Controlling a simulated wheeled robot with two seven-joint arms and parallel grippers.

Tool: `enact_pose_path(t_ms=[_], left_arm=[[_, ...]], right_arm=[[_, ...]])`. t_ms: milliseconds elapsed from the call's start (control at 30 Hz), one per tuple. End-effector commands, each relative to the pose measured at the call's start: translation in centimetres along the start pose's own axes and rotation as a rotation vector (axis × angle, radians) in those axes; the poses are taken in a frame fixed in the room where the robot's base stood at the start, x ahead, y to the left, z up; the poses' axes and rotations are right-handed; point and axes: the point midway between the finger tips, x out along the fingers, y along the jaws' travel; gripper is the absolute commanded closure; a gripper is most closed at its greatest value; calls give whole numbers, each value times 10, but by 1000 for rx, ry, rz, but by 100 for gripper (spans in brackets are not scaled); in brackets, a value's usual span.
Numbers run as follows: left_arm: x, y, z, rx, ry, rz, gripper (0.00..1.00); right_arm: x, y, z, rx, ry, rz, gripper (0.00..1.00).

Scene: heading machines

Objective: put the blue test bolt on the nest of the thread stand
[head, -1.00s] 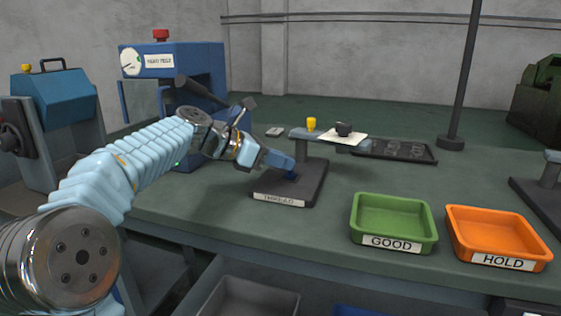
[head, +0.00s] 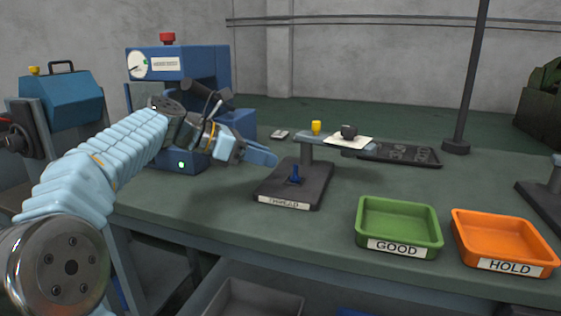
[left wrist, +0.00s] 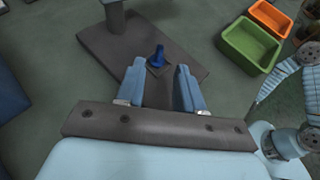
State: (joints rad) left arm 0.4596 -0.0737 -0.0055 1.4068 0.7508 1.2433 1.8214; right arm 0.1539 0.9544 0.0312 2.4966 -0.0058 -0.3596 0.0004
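The blue test bolt (head: 295,174) stands upright on the base of the thread stand (head: 318,186), just behind its THREAD label. In the left wrist view the bolt (left wrist: 157,57) sits on a small square patch, the nest (left wrist: 158,68), on the grey base. My left gripper (head: 262,157) is up and to the left of the bolt, apart from it. In the left wrist view its two blue fingers (left wrist: 159,82) are spread with nothing between them, and the bolt is beyond their tips. My right gripper is not in view.
A green GOOD tray (head: 397,226) and an orange HOLD tray (head: 503,243) stand to the right on the bench. The stand's post carries an arm with a yellow knob (head: 316,127) and a white plate (head: 349,141). A blue press (head: 178,90) stands at left behind my arm.

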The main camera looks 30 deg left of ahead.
Motion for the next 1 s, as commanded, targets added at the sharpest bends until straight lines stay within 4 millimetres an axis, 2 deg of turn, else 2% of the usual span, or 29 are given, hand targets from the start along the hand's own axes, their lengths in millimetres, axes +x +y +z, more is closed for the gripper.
enact_pose_path(t_ms=[100,300,1000], left_arm=[[-27,0,1,0,0,2,63],[-53,0,0,0,-1,1,63],[-57,0,0,0,0,-1,63]], right_arm=[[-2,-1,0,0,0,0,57],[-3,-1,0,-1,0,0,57],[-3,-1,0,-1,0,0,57]])
